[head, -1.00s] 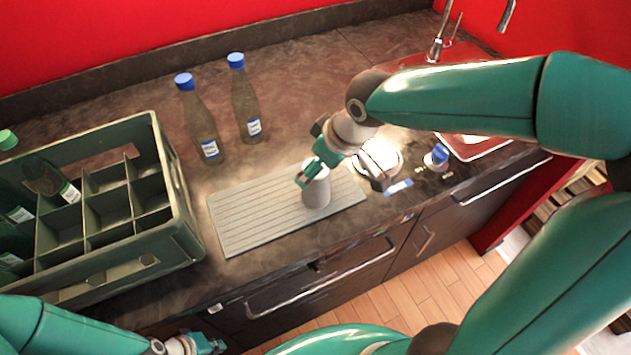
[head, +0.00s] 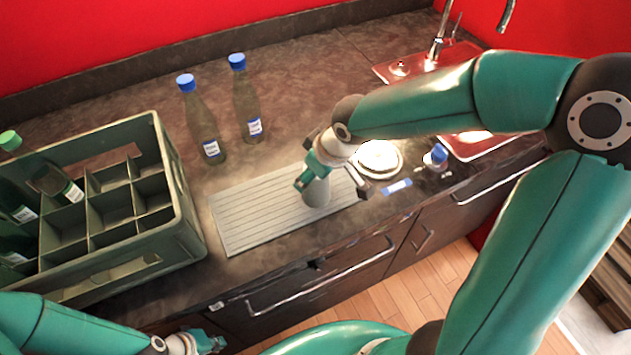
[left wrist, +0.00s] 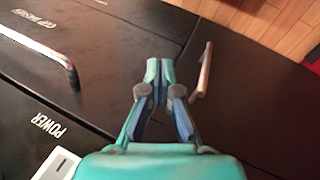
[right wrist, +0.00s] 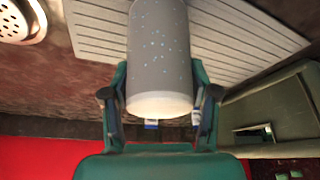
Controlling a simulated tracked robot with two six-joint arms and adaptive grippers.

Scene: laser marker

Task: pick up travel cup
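The grey travel cup (head: 317,192) stands upright on the ribbed drying mat (head: 250,213). My right gripper (head: 308,177) is over the top of the cup. In the right wrist view the speckled cup (right wrist: 160,55) lies between the two fingers of my right gripper (right wrist: 159,75). The fingers are spread on either side of it, close to its walls; firm contact does not show. My left gripper (head: 212,343) is low at the bottom left of the head view, away from the cup. In the left wrist view its fingertips (left wrist: 159,72) are together and empty.
A green bottle crate (head: 185,215) stands left of the mat. Two blue-capped bottles (head: 205,130) (head: 247,105) stand behind it. A round bright drain or plate (head: 379,158), a small blue-topped item (head: 436,158) and a sink (head: 470,146) are to the right.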

